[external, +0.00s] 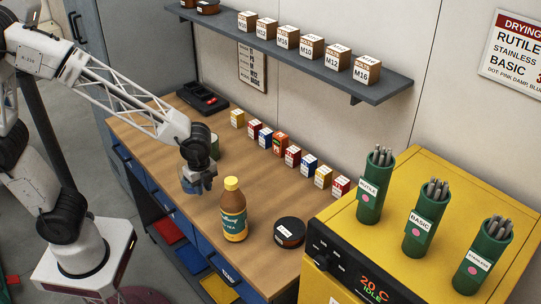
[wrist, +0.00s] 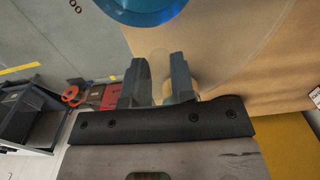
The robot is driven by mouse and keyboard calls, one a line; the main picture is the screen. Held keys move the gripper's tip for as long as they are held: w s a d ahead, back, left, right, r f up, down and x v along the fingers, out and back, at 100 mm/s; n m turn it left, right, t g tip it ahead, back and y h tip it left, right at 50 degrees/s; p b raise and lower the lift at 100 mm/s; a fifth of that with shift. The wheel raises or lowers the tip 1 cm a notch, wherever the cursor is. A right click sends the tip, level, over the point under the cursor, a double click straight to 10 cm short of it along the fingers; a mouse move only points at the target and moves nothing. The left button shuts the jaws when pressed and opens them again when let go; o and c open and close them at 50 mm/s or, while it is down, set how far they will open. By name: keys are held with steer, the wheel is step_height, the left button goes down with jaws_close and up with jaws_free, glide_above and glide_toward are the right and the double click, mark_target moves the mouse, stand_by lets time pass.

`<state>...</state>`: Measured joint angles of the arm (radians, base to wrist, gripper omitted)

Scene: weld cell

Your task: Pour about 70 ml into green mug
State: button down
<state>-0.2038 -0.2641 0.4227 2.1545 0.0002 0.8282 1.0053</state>
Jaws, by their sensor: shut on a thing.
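A green rounded thing (external: 215,146), which looks like the green mug, stands on the bench behind my wrist in the external view, partly hidden. My gripper (external: 198,184) is low over the bench, in front of it and left of a bottle. In the wrist view my gripper (wrist: 160,82) is shut on a pale see-through thing (wrist: 160,62), hard to make out between the fingers. A brown bottle (external: 233,212) with a yellow cap and teal label stands upright on the bench, apart from my gripper. A blue round thing (wrist: 140,6) is cut off at the top of the wrist view.
A black round tin (external: 289,233) lies right of the bottle. Several small boxes (external: 280,144) line the back of the bench. A yellow oven (external: 340,235) with green rod holders stands at the right. A shelf (external: 300,57) hangs above.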

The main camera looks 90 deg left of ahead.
steer(key=w+a+f+n, duration=0.1)
steer(key=w+a+n, duration=0.1)
steer(key=w+a, duration=0.3)
steer(key=w+a+f+n, duration=0.1)
steer(key=w+a+n, duration=0.1)
steer(key=w+a, duration=0.4)
steer(key=w+a+f+n, duration=0.1)
steer(key=w+a+n, duration=0.1)
steer(key=w+a, duration=0.4)
steer(key=shift+w+a+f, duration=0.15)
steer(key=shift+a, duration=1.2)
steer(key=shift+w+a+f, duration=0.1)
steer(key=shift+a, duration=1.25)
steer(key=shift+s+r, duration=0.1)
steer(key=shift+r, duration=0.05)
steer(key=s+a+r+t+h, duration=0.1)
steer(key=s+r+t, duration=0.3)
steer(key=r+t, duration=0.1)
steer(key=s+a+r+t+h, duration=0.1)
steer(key=s+r+t+h, duration=0.1)
steer(key=s+r+t, duration=0.2)
steer(key=shift+a+r+t, duration=0.15)
steer(key=shift+r+t, duration=0.45)
steer(key=shift+r, duration=1.25)
steer(key=shift+s+r, duration=0.1)
